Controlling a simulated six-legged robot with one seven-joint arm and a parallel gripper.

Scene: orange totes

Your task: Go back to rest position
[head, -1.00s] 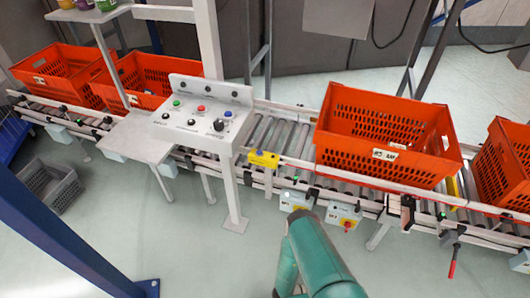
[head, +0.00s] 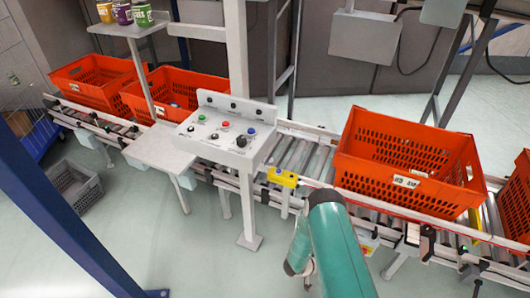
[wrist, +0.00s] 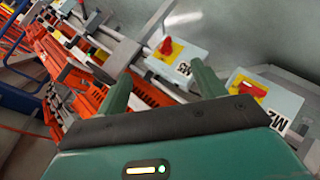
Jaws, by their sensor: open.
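My gripper (wrist: 162,86) is open in the wrist view, with its two green fingers spread apart and nothing seen between them. Beyond the fingers are grey boxes with red knobs on yellow plates, one of them (wrist: 178,60) marked M3, and the conveyor's orange and metal parts. In the head view my teal arm rises from the bottom edge in front of the conveyor (head: 297,153). The gripper itself cannot be made out there.
An orange tote (head: 400,190) sits on the conveyor right of centre, with more totes at the left and right edge. A button panel (head: 222,130) stands left of my arm. A blue post (head: 60,225) rises at left. A grey crate (head: 75,187) lies on the floor.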

